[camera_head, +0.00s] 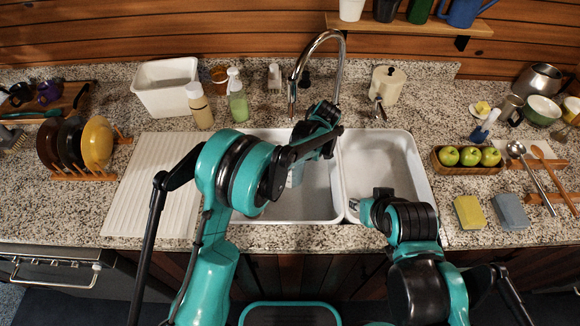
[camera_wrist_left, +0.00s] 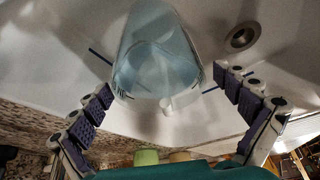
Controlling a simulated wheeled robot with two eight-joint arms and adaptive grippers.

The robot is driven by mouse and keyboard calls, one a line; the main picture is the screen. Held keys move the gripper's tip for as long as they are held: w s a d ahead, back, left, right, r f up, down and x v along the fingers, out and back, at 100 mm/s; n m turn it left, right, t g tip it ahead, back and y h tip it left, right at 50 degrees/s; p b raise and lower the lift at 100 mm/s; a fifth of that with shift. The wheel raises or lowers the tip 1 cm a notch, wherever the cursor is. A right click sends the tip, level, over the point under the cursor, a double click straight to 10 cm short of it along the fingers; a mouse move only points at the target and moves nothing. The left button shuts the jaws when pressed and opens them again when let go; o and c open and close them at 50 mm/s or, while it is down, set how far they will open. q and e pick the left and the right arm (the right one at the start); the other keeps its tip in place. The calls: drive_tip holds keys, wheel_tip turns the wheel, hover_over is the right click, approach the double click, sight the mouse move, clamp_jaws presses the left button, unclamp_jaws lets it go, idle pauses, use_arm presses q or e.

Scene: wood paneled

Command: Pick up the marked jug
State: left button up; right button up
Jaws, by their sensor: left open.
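A clear, pale blue jug (camera_wrist_left: 155,55) is in the white sink in the left wrist view. Short thin dark blue lines show on both sides of it. My left gripper (camera_wrist_left: 163,85) is open, with one padded finger to each side of the jug; I cannot tell whether they touch it. In the head view only a pale blue bit of the jug (camera_head: 297,174) shows in the left basin, below my left wrist; the arm hides the left fingers. My right gripper (camera_head: 358,206) is low at the right basin's front edge, its jaws unclear.
The double sink (camera_head: 393,160) has a tall faucet (camera_head: 318,42) behind my left wrist. A ribbed drainboard (camera_head: 150,185) and plate rack (camera_head: 85,172) are left. Bottles and a white bin (camera_head: 168,88) stand behind. Apples in a tray (camera_head: 468,168) and sponges (camera_head: 470,212) lie right.

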use_arm(q)
drive_tip(key=b+x, duration=0.1)
drive_tip(key=x, duration=0.4)
drive_tip(key=shift+w+f+b, duration=0.1)
drive_tip(key=shift+w+b, duration=0.1)
drive_tip(key=shift+b, duration=0.15)
drive_tip(key=shift+a, duration=0.1)
drive_tip(key=c, duration=1.8)
drive_tip(key=shift+c, duration=0.2)
drive_tip(key=shift+r, duration=0.2)
drive_tip(key=p+v, duration=0.1)
drive_tip(key=v, duration=0.4)
drive_tip(key=a+p+v, duration=0.1)
drive_tip(key=p+v, duration=0.1)
drive_tip(key=v, duration=0.3)
drive_tip(key=p+v, duration=0.2)
drive_tip(key=v, duration=0.3)
drive_tip(key=shift+w+a+r, duration=0.35)
drive_tip(key=shift+r, duration=0.2)
